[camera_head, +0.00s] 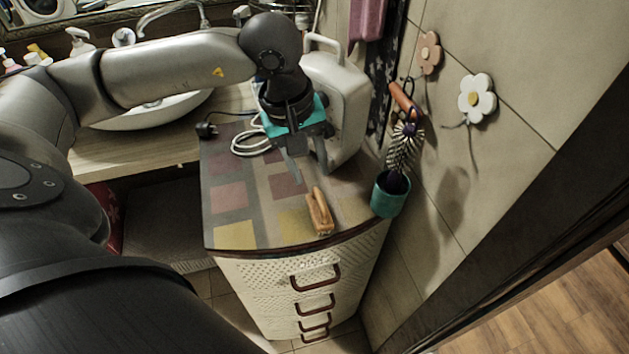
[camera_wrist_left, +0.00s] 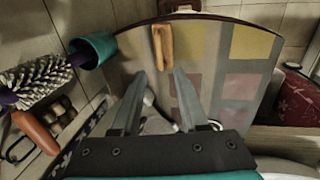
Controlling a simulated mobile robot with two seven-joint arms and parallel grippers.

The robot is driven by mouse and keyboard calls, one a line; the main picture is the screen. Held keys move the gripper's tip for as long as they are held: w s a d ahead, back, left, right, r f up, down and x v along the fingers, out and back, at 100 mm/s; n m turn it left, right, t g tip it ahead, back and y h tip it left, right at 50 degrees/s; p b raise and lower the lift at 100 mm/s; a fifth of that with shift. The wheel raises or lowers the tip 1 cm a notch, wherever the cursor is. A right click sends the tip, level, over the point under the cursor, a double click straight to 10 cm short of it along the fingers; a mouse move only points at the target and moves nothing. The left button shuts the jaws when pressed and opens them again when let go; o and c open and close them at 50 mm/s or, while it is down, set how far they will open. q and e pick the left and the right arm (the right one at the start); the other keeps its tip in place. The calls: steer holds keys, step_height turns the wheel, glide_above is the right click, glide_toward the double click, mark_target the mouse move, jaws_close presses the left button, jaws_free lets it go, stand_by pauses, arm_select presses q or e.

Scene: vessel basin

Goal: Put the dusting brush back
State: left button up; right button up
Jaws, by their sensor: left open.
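A small wooden brush-like piece (camera_head: 320,212) lies on the patterned top of the cabinet (camera_head: 232,236), near its front edge. It is the likely dusting brush; its bristles cannot be made out. It also shows in the left wrist view (camera_wrist_left: 163,46), beyond the fingertips. My left gripper (camera_head: 309,172) is open and empty above the cabinet top, a little behind the wooden piece and apart from it. Its two fingers (camera_wrist_left: 160,76) point toward the piece in the wrist view. My right gripper is not in view.
A teal cup (camera_head: 388,198) by the right wall holds a bristly brush (camera_head: 403,154). An orange handle (camera_head: 404,99) hangs above it near flower hooks (camera_head: 476,98). A white canister (camera_head: 346,85) stands behind my gripper. A plug with cable (camera_head: 207,129) lies at left.

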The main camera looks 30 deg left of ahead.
arm_select(q)
steer(key=r, duration=0.5)
steer(key=shift+s+a+r, duration=0.3)
steer(key=shift+s+r, duration=0.05)
steer(key=shift+s, duration=0.05)
